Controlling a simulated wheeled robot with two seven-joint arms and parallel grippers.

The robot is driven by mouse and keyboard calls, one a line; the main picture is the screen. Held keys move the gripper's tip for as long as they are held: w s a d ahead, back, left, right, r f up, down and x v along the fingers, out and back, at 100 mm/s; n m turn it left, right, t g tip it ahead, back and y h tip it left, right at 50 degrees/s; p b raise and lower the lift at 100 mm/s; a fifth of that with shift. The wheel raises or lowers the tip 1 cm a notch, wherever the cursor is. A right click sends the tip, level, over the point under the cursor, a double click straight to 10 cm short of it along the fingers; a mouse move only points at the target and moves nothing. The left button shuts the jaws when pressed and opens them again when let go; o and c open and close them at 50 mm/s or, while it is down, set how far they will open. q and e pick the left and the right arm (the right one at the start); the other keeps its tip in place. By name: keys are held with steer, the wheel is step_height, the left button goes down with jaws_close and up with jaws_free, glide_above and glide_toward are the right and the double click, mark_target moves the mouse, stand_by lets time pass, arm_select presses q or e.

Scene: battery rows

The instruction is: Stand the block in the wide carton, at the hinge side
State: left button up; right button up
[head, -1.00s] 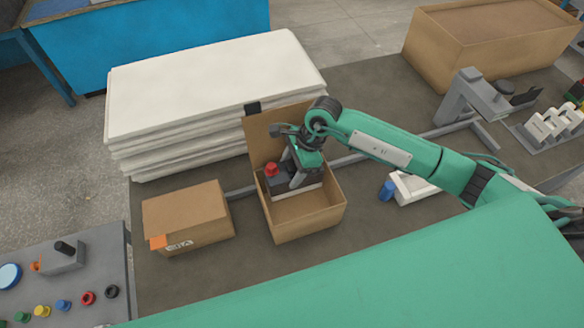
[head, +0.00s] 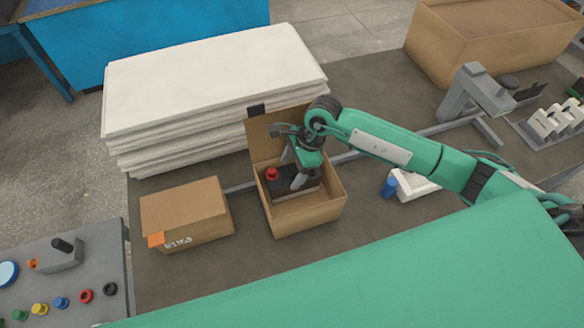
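The wide carton (head: 312,218) stands open near the middle of the table, its lid (head: 264,138) raised at the back. The block is dark, with a red cap (head: 271,174) on top at its left end. It is upright inside the carton, towards the back by the lid. My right gripper (head: 299,181) reaches down into the carton and is shut on the block. Its fingers partly hide the block's right part. Whether the block's underside touches the carton floor cannot be seen. My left gripper is not in view.
A closed small carton (head: 185,213) stands to the left. A white stack of sheets (head: 200,90) is behind. A blue cylinder (head: 389,187) and a white tray (head: 415,186) are to the right. A button panel (head: 85,270) is at the front left.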

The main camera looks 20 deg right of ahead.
steer(key=shift+r+p, duration=0.75)
steer(key=shift+p, duration=0.1)
steer(key=shift+w+d+r, duration=0.1)
steer(key=shift+d+r, duration=0.15)
steer(key=shift+r, duration=0.1)
steer(key=b+v, duration=0.3)
steer(key=v, duration=0.8)
stand_by(0.5)
